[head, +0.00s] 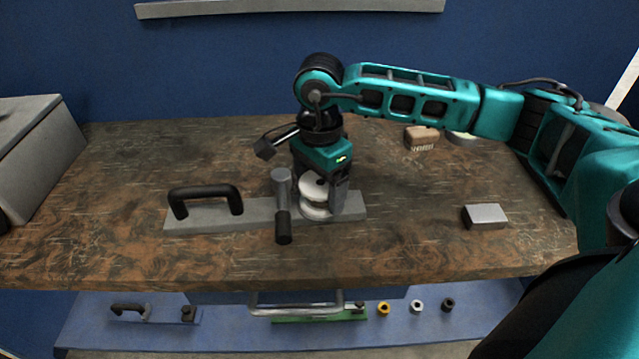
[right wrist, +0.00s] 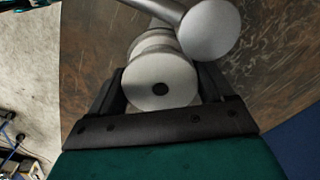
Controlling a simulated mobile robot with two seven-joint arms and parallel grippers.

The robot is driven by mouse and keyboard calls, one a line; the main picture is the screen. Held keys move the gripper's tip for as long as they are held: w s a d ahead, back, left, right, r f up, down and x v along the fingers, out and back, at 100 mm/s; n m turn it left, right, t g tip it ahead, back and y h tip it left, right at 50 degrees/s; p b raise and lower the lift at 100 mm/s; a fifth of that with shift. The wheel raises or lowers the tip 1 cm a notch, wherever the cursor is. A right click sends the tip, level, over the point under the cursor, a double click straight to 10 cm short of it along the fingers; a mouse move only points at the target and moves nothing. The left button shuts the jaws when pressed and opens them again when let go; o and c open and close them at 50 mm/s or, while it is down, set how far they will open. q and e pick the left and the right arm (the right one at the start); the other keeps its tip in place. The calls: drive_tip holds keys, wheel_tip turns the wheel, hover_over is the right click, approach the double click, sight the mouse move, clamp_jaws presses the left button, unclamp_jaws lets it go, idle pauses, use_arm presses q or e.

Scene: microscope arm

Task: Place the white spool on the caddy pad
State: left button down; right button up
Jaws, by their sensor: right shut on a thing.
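The white spool (head: 313,188) is held between the fingers of my right gripper (head: 327,200), which is shut on it and points down. In the right wrist view the spool (right wrist: 158,83) shows its round end with a dark centre hole between the two fingers. A grey caddy plate (head: 255,215) lies on the table, with a black handle (head: 206,197) at its left. The spool is over the right part of this plate; I cannot tell whether it touches it. The pad itself is not clearly visible. My left gripper is out of view.
A grey block (head: 486,215) and a wooden brush (head: 421,138) lie to the right. The left tabletop is mostly clear.

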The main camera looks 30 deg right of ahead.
sight(320, 183)
drive_tip(key=o, duration=0.6)
drive_tip(key=shift+f, duration=0.15)
drive_tip(key=o, duration=0.4)
drive_tip(key=shift+c, duration=0.2)
drive_tip(key=shift+r, duration=0.3)
wheel_tip(320, 183, up, 12)
drive_tip(key=shift+f, duration=0.15)
